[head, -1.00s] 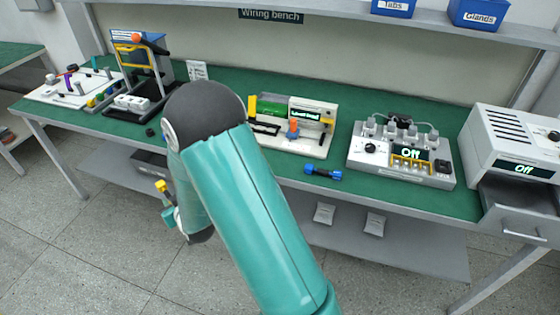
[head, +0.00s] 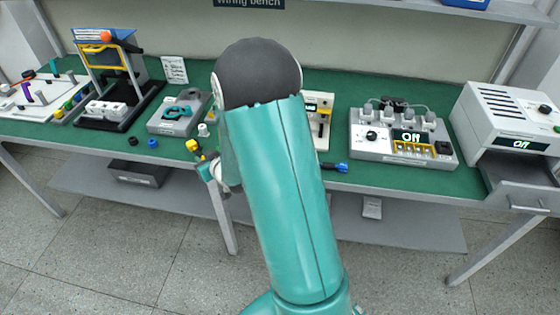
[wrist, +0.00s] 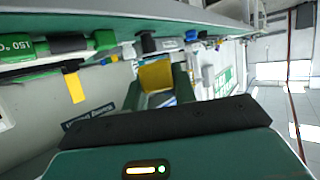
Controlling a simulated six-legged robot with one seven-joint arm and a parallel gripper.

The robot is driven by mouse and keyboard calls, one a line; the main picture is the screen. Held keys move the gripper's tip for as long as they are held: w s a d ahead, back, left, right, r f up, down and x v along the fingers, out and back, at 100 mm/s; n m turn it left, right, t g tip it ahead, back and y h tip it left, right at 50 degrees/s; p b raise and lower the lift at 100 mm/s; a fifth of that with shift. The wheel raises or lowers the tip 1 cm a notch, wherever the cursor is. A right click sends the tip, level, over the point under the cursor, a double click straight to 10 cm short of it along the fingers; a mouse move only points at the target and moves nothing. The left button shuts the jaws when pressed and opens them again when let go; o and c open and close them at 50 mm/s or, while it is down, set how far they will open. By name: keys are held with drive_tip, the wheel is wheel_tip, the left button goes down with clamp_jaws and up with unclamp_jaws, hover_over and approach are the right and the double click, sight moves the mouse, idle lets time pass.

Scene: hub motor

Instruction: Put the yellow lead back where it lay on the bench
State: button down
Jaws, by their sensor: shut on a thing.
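My gripper (head: 203,163) is shut on the yellow lead (head: 192,146), which shows as a short yellow piece with a dark part beside it. They are at the bench's front edge in the head view, left of my arm. In the wrist view the yellow lead (wrist: 157,75) sits between the two teal fingers of my gripper (wrist: 160,88). The green bench top (head: 400,178) lies beyond. A blue and black lead (head: 335,168) lies near the front edge, right of my arm and partly hidden by it. My arm hides the middle of the bench.
A grey fixture with a teal clamp (head: 180,112) stands behind my gripper. A small blue cap (head: 153,143) and a black cap (head: 133,141) lie left of it. A shelf runs below the bench.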

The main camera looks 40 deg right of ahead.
drive_tip(key=s+d+r, duration=0.3)
drive_tip(key=s+d, duration=0.2)
drive_tip(key=d, duration=0.4)
drive_tip(key=s+d+r, duration=0.2)
drive_tip(key=s+d, duration=0.4)
drive_tip(key=d, duration=0.3)
drive_tip(key=s+d+r+m+h, duration=0.1)
drive_tip(key=s+d, duration=0.3)
drive_tip(key=s, duration=0.4)
drive_tip(key=s+d+r, duration=0.1)
drive_tip(key=s+d, duration=0.4)
drive_tip(key=s, duration=0.3)
drive_tip(key=w+a+f, duration=0.2)
drive_tip(key=w+f, duration=0.1)
drive_tip(key=w+a+f, duration=0.2)
drive_tip(key=w+f, duration=0.1)
drive_tip(key=w, duration=0.1)
drive_tip(key=w+a+f, duration=0.1)
drive_tip(key=w+f, duration=0.2)
drive_tip(key=w, duration=0.1)
drive_tip(key=shift+w+a, duration=0.2)
drive_tip(key=shift+a, duration=0.2)
drive_tip(key=shift+w+a+f, duration=0.1)
drive_tip(key=shift+w+f, duration=0.1)
drive_tip(key=shift+f, duration=0.05)
drive_tip(key=shift+w+f, duration=0.15)
drive_tip(key=shift+f, duration=1.5)
